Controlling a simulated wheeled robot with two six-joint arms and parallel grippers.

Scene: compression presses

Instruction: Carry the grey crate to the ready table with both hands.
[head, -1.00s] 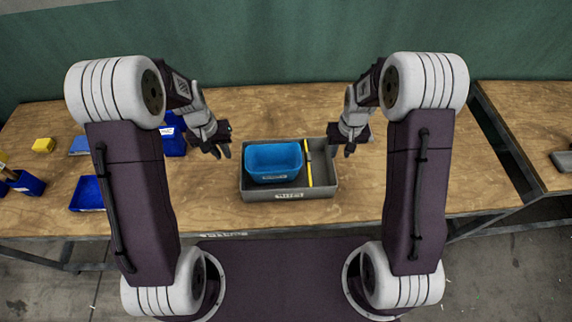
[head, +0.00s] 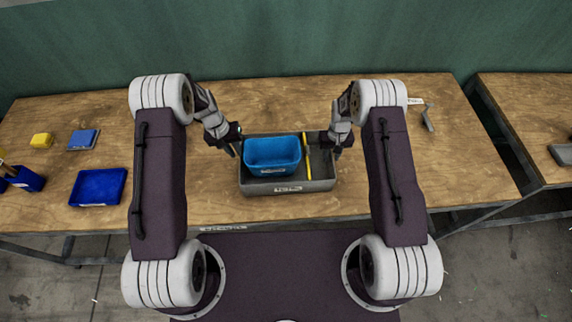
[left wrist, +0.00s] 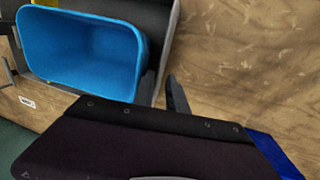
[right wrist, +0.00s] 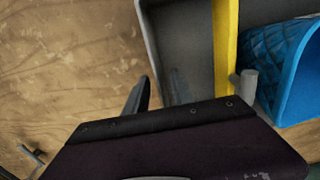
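The grey crate (head: 312,187) stands on the wooden table, with a blue bin (head: 272,155) and a yellow bar (head: 307,160) inside. My left gripper (head: 237,148) is at the crate's left side and my right gripper (head: 331,150) at its right side, both near rim height. In the left wrist view, a finger is just outside the crate wall (left wrist: 170,42). In the right wrist view, the fingers are spread, one outside the crate wall (right wrist: 150,45) and one over the inside near the yellow bar (right wrist: 226,50). Contact with the walls cannot be told.
A grey metal piece (head: 428,120) lies at right. Another table (head: 520,120) stands right across a gap.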

